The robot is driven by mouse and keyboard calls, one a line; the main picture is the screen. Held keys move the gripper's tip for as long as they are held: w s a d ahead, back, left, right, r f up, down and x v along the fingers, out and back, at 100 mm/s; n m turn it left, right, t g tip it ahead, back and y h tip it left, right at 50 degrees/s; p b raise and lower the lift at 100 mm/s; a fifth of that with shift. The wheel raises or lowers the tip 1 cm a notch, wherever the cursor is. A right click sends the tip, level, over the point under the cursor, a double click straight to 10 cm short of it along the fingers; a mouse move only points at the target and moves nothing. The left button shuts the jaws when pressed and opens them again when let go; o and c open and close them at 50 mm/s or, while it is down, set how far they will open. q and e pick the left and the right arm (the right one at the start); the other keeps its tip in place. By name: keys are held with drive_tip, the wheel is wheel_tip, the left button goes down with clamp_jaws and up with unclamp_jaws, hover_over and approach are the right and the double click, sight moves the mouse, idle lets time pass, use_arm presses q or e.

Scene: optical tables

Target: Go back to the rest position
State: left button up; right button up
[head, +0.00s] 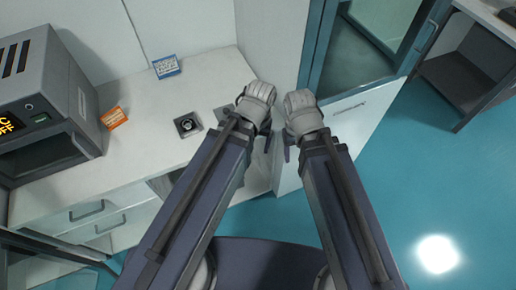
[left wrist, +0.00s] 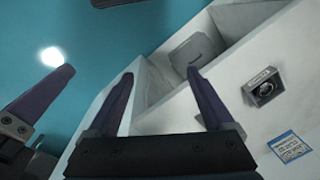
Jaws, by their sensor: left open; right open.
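My two arms reach forward side by side in the head view. My left gripper (head: 267,138) is over the front right end of the white counter. In the left wrist view its two dark fingers (left wrist: 160,77) stand apart with nothing between them. My right gripper (head: 288,148) is close beside it on the right, by the white cabinet side. Its fingers are small and partly hidden in the head view. One dark finger at the left edge of the left wrist view (left wrist: 52,90) seems to belong to it. I see nothing held in either gripper.
The counter (head: 100,170) carries a grey machine (head: 75,90) with a lit display, an orange card (head: 114,118), a blue card (head: 166,67) and a small dark device (head: 187,125). A glass-door cabinet (head: 365,50) stands ahead. Teal floor (head: 450,180) is free at the right.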

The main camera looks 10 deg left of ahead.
use_arm(q)
drive_tip(key=s+m, duration=0.1)
drive_tip(key=d+m, duration=0.1)
drive_tip(key=m, duration=0.1)
drive_tip(key=shift+s+d, duration=0.3)
drive_tip(key=shift+s, duration=0.05)
drive_tip(key=shift+f+b, duration=0.9)
